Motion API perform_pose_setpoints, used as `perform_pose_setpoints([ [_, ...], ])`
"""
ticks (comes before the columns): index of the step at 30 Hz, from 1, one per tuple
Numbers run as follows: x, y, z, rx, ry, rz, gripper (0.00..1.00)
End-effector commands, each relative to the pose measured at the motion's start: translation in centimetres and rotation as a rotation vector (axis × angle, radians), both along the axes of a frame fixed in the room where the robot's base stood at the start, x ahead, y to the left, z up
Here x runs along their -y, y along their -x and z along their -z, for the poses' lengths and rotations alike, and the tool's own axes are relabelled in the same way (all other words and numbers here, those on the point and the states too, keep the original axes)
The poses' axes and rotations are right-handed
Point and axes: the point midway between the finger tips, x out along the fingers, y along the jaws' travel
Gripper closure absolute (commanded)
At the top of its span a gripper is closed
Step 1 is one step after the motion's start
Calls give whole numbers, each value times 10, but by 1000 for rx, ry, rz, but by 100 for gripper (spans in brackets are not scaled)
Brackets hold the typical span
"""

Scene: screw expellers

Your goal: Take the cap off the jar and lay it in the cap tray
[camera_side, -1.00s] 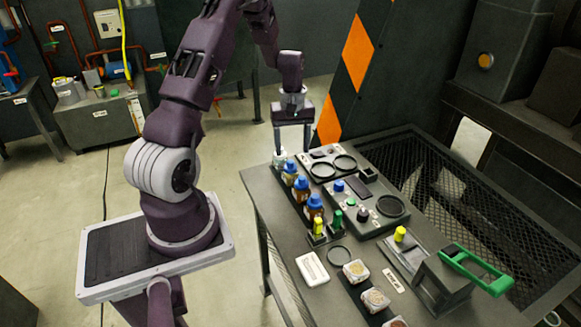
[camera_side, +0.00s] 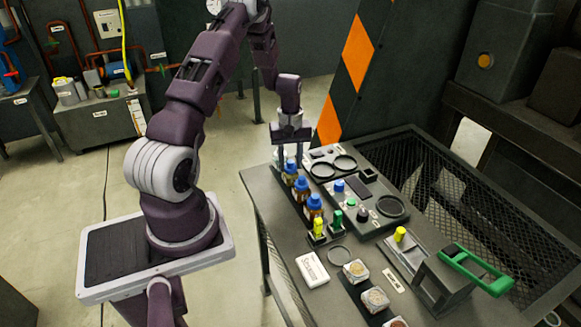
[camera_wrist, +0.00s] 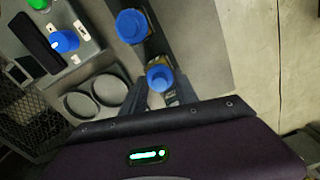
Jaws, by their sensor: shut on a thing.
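A row of amber jars with blue caps stands in a dark rack along the table's left edge. My gripper (camera_side: 290,160) points down at the far end of this row, its fingers on either side of the farthest blue-capped jar (camera_side: 290,168). In the wrist view, the fingers of my gripper (camera_wrist: 161,92) are shut on that jar's blue cap (camera_wrist: 160,76). The cap appears seated on the jar. The neighbouring blue cap (camera_wrist: 131,26) is clear of the fingers. I cannot tell which container is the cap tray.
Two black rings (camera_side: 334,166) lie on a grey panel right of the jars, with a blue knob (camera_side: 338,186). Yellow and green pieces (camera_side: 318,228) stand at the row's near end. A white box (camera_side: 312,270) and a green-handled device (camera_side: 475,270) are nearer.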

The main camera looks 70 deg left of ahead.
Motion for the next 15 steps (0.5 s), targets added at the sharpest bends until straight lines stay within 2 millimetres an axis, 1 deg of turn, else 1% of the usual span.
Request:
perform_pose_setpoints([
  [4, 0, 0, -1, 0, 0, 0, 100],
  [5, 0, 0, -2, 1, -1, 0, 100],
  [7, -1, -1, -12, 2, -3, 1, 100],
  [8, -1, -1, -19, 3, -3, 1, 100],
  [12, 0, -1, -56, 4, -3, 0, 100],
  [15, 0, -1, -79, 3, -2, 0, 100],
])
